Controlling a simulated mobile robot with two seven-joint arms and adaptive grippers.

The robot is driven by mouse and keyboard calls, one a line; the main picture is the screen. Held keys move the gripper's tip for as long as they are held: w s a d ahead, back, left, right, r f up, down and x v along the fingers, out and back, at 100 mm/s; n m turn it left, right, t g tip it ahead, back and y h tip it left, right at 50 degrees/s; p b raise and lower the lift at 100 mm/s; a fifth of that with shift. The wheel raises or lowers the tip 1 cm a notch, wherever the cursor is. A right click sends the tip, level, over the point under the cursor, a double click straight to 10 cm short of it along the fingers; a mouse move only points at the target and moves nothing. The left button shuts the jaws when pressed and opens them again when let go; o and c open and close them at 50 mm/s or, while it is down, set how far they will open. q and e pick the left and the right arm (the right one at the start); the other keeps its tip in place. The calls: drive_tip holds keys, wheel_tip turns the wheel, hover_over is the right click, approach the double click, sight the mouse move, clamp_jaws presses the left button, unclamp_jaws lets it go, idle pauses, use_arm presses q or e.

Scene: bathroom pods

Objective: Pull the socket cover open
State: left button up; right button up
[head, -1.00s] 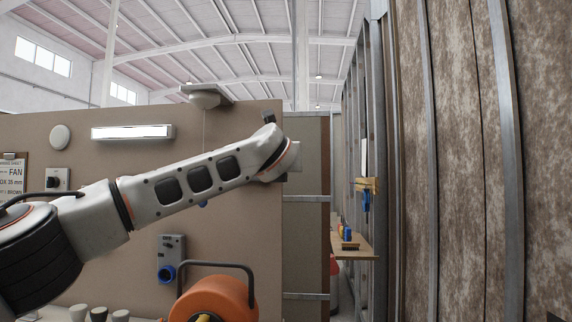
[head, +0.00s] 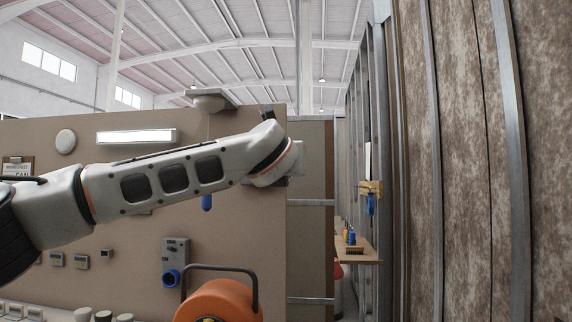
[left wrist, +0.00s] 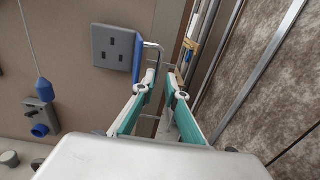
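The grey socket plate (left wrist: 117,48) with dark pin slots faces the left wrist camera. The blue cover (left wrist: 140,66) stands edge-on at its right side, swung out from the face, so the slots are exposed. A thin metal loop handle (left wrist: 161,50) is beside the cover. My left gripper (left wrist: 161,80) is open. Its left finger overlaps the cover's lower edge in the picture; I cannot tell whether it touches. The handle's lower end shows near the fingertips. In the head view, my left arm hides the socket and gripper. My right gripper is not in view.
A blue cord pull (head: 207,203) hangs left of the socket. Below are a grey box with a blue round outlet (head: 172,278) and an orange reel (head: 220,302). The panel ends on the right, before a gap and a narrow shelf (head: 360,252).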

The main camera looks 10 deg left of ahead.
use_arm(q)
drive_tip(key=s, duration=0.5)
drive_tip(key=shift+s+d+f, duration=0.1)
drive_tip(key=shift+s+d, duration=0.05)
drive_tip(key=shift+s, duration=0.2)
